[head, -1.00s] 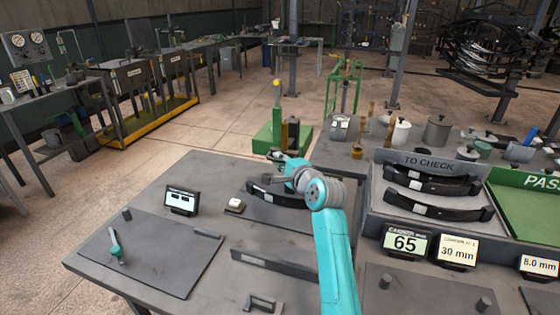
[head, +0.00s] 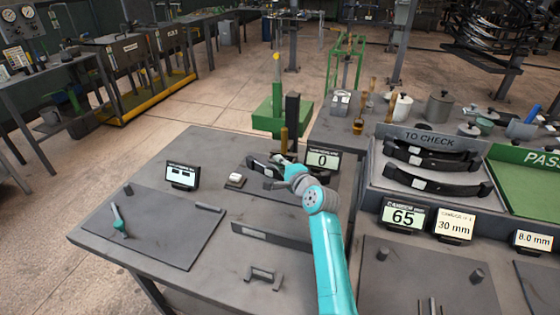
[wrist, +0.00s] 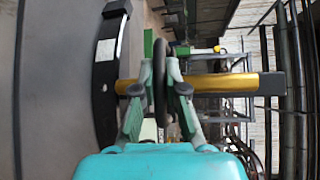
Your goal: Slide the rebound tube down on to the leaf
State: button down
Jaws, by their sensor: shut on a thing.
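The rebound tube (head: 284,143) looks like a brass cylinder, standing upright beside a dark post (head: 293,113). In the wrist view the tube (wrist: 215,82) lies sideways across the picture behind my fingers. My gripper (wrist: 160,70) is shut on a black ring-like part at the tube; this part hides some of the tube. The leaf, a black curved bar with a white label (wrist: 105,88), is at left in the wrist view. The tube's end appears at the leaf's edge; I cannot tell whether they touch. In the head view my gripper (head: 284,161) hides part of the leaf (head: 262,168).
A display reading 0 (head: 322,160) stands close right of my gripper. A small white-topped box (head: 236,180) and a tablet (head: 181,176) are to the left. The front-left plate (head: 155,225) is mostly clear.

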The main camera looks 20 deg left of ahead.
jog(key=c, duration=1.2)
grip_release()
jog(key=v, duration=1.2)
jog(key=shift+f, duration=0.15)
